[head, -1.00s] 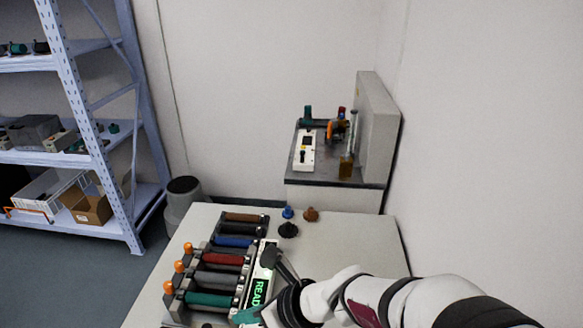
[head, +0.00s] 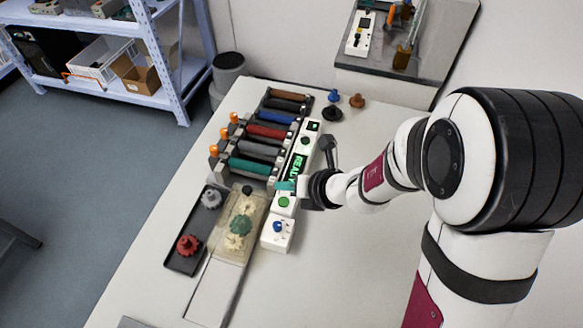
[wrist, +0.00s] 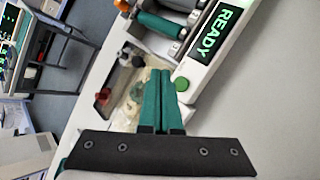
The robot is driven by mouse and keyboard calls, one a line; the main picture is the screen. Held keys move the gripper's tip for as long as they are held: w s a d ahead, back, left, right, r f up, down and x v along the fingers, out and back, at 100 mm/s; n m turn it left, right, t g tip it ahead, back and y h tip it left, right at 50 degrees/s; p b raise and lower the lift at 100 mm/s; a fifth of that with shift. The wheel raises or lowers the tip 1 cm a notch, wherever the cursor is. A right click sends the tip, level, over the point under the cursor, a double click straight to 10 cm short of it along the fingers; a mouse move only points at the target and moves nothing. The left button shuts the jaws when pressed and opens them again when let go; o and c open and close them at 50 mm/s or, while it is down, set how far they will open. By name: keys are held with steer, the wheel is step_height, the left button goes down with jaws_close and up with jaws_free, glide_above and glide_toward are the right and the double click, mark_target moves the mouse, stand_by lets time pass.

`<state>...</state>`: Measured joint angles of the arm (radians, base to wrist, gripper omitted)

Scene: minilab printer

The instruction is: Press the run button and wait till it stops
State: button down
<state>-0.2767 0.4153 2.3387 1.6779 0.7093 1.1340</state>
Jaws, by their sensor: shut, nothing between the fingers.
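The white control panel (head: 307,140) of the printer has a lit green display reading READY (head: 297,160). A green round button (head: 284,202) sits below the display on the panel; it also shows in the wrist view (wrist: 182,84). A white box with a blue knob (head: 278,227) stands just below the panel. My gripper (head: 284,185) has teal fingers and is shut and empty. In the head view its tips are over the panel, between the display and the green button. In the wrist view the fingertips (wrist: 160,75) point just left of the green button, apart from it in the picture.
Several coloured rollers (head: 267,131) lie left of the panel. A clear-covered bed (head: 240,226) with gears and a black tray (head: 190,246) with a red gear lie nearer. Blue, orange and black knobs stand behind. The table's right side is clear.

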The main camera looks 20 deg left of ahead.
mark_target(287, 205)
steer(key=shift+f, duration=1.9)
stand_by(0.5)
steer(key=shift+f, duration=0.4)
